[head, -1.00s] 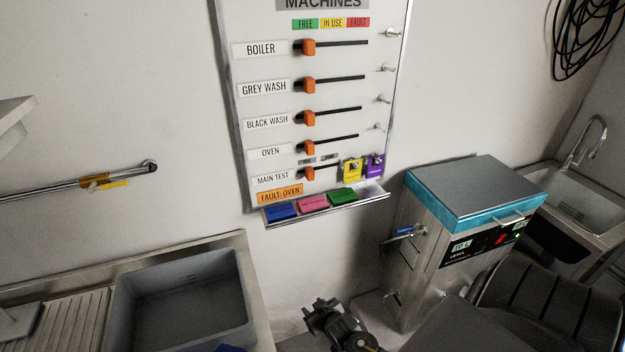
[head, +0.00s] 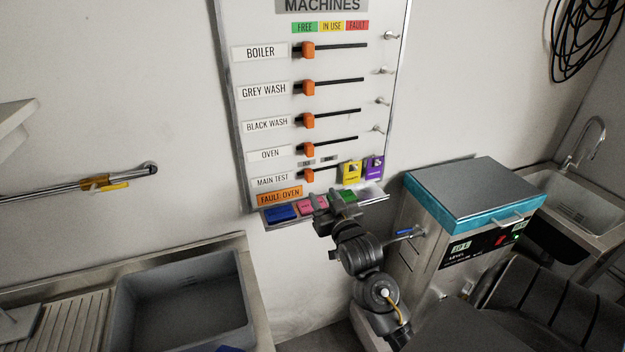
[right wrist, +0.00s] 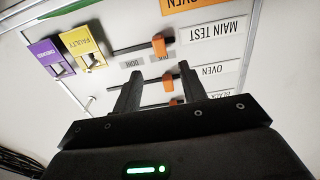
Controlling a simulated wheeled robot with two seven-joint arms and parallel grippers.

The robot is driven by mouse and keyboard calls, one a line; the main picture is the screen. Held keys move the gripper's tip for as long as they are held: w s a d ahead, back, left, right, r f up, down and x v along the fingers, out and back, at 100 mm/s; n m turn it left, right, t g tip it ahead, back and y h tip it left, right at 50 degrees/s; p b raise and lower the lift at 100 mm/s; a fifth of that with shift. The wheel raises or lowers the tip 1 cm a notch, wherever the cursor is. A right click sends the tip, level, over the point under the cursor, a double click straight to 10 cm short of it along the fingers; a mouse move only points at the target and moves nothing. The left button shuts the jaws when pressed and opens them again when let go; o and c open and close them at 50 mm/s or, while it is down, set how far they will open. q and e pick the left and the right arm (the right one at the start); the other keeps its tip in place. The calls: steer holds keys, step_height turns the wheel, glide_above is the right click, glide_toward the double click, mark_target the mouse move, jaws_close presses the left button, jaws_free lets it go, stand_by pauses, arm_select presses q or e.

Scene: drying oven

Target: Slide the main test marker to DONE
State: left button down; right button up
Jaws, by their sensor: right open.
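The orange main test marker (head: 309,175) sits at the left end of its short dark slot, beside the MAIN TEST label (head: 272,179) on the wall board. In the right wrist view the marker (right wrist: 159,45) shows above the fingertips, with two small grey tags by its slot, one reading DONE (right wrist: 132,64). My right gripper (head: 334,203) is just below the marker, in front of the board's lower shelf. In the right wrist view the gripper (right wrist: 157,82) is open and empty, its fingers apart from the marker. My left gripper is not in view.
A yellow tag (head: 352,172) and a purple tag (head: 374,168) hang right of the main test slot. The shelf holds blue (head: 281,213), pink and green blocks. The oven marker (head: 308,149) is close above. A steel machine (head: 470,195) stands to the right.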

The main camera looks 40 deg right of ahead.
mark_target(311, 177)
steer(key=p+x, duration=0.2)
steer(key=x, duration=0.6)
steer(key=shift+w+d, duration=0.1)
steer(key=shift+w, duration=0.15)
jaws_close()
